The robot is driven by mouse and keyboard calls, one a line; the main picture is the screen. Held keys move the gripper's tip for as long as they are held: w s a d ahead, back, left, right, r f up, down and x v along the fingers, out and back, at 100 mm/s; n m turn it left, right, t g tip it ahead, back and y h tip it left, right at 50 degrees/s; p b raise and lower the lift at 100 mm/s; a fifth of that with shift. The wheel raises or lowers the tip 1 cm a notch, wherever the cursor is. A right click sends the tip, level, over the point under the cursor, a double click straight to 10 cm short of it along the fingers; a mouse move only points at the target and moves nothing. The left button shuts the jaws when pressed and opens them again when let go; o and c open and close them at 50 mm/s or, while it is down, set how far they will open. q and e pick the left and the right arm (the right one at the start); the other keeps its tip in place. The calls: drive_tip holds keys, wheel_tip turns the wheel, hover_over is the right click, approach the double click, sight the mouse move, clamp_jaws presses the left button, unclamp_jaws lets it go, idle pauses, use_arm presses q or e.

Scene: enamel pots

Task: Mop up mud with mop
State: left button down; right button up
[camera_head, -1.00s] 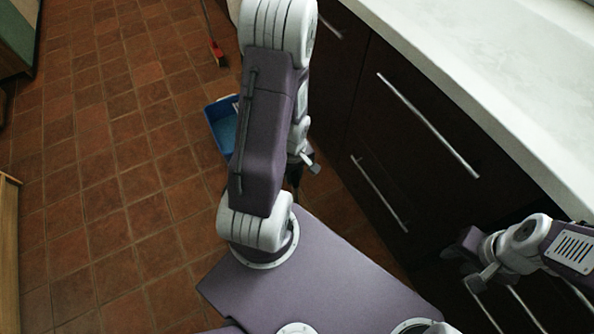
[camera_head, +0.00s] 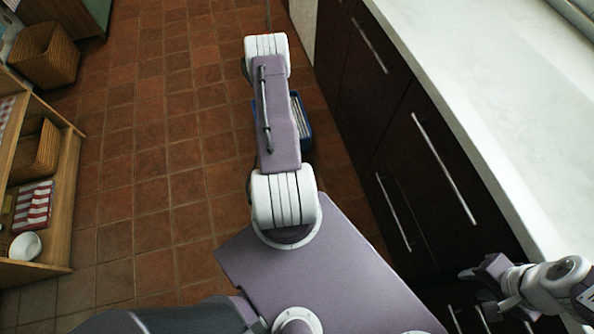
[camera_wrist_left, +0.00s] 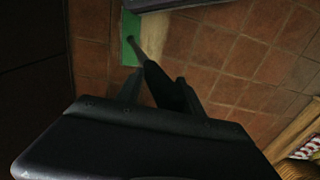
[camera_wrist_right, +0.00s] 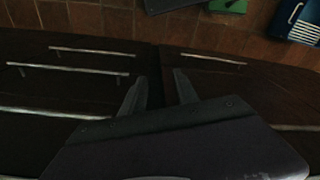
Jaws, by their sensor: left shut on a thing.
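The mop's dark handle (camera_wrist_left: 157,78) is held in my left gripper (camera_wrist_left: 160,92), which is shut on it in the left wrist view. The handle runs down toward a green mop head (camera_wrist_left: 130,38) near the floor, with a pale strip beside it that I cannot make out. In the head view my left arm hides the left gripper and the mop. A green part also shows in the right wrist view (camera_wrist_right: 228,6). My right gripper (camera_wrist_right: 157,92) is open and empty, in front of the dark drawers. I cannot see any mud.
A blue bucket (camera_head: 303,118) with a slatted top stands on the floor, partly behind my left arm; it also shows in the right wrist view (camera_wrist_right: 303,22). Dark drawers (camera_head: 400,140) line the right. A wooden shelf (camera_head: 65,200) stands at left. The tiled floor (camera_head: 165,150) between is clear.

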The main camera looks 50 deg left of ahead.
use_arm(q)
drive_tip(key=shift+s+a, duration=0.1)
drive_tip(key=shift+s, duration=0.25)
drive_tip(key=shift+s+d+r+p, duration=0.15)
drive_tip(key=shift+s+d+p, duration=0.15)
drive_tip(key=shift+d+p, duration=0.25)
drive_tip(key=w+d+p, duration=0.1)
drive_tip(key=w+d, duration=0.4)
drive_tip(key=w, duration=0.4)
wheel_tip(320, 180, up, 4)
drive_tip(key=p, duration=0.4)
drive_tip(key=shift+p, duration=0.35)
